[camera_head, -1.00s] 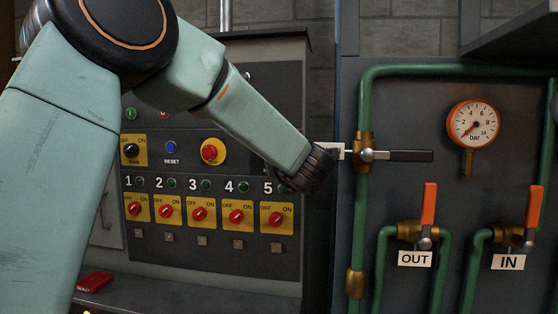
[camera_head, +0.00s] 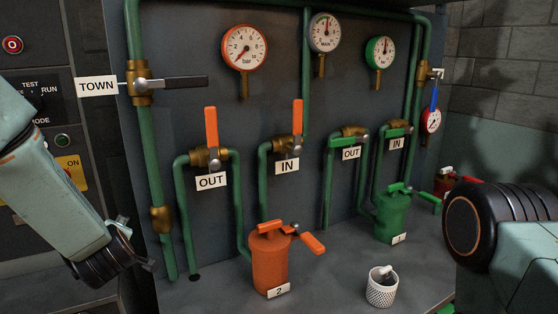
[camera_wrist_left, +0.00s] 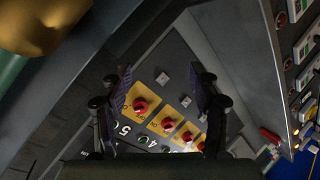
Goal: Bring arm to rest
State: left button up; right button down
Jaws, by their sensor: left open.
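My left arm (camera_head: 45,190) comes in from the left in the head view, pale green, sloping down to the right. Its dark left gripper (camera_head: 147,264) is low in front of the edge between the switch panel and the pipe board. In the left wrist view the left gripper (camera_wrist_left: 162,95) has its two fingers wide apart with nothing between them. Beyond them are the panel's red rotary switches (camera_wrist_left: 140,106) on yellow plates. My right arm (camera_head: 500,235) shows only in part at the right edge; its gripper is out of view.
The TOWN valve (camera_head: 142,83) is above my left gripper. To the right are orange-handled OUT and IN valves, an orange canister (camera_head: 270,262), a white perforated cup (camera_head: 382,290) and a green canister (camera_head: 391,217). A brass fitting (camera_wrist_left: 40,22) fills the wrist view's upper left.

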pick_arm(q)
jog(key=s+d+f+m+g+h, duration=0.2)
jog(key=s+d+f+m, duration=0.2)
jog(key=s+f, duration=0.5)
jog(key=s+d+f+m+g+h, duration=0.2)
jog(key=s+d+f+m, duration=0.3)
jog(key=f, duration=0.6)
jog(key=s+d+f+m+g+h, duration=0.1)
jog(key=s+f+m+g, duration=0.1)
jog(key=s, duration=0.6)
jog(key=s+d+f+m+g+h, duration=0.1)
jog(key=s+f, duration=0.3)
jog(key=s, duration=0.5)
jog(key=s+d+f+m+g+h, duration=0.1)
jog(key=s+d+f+m+g, duration=0.2)
jog(key=s, duration=0.6)
jog(key=shift+d+f+m+g, duration=0.15)
jog(key=shift+f+m+g, duration=0.1)
jog(key=shift+m+g, duration=0.3)
jog(key=shift+s, duration=0.1)
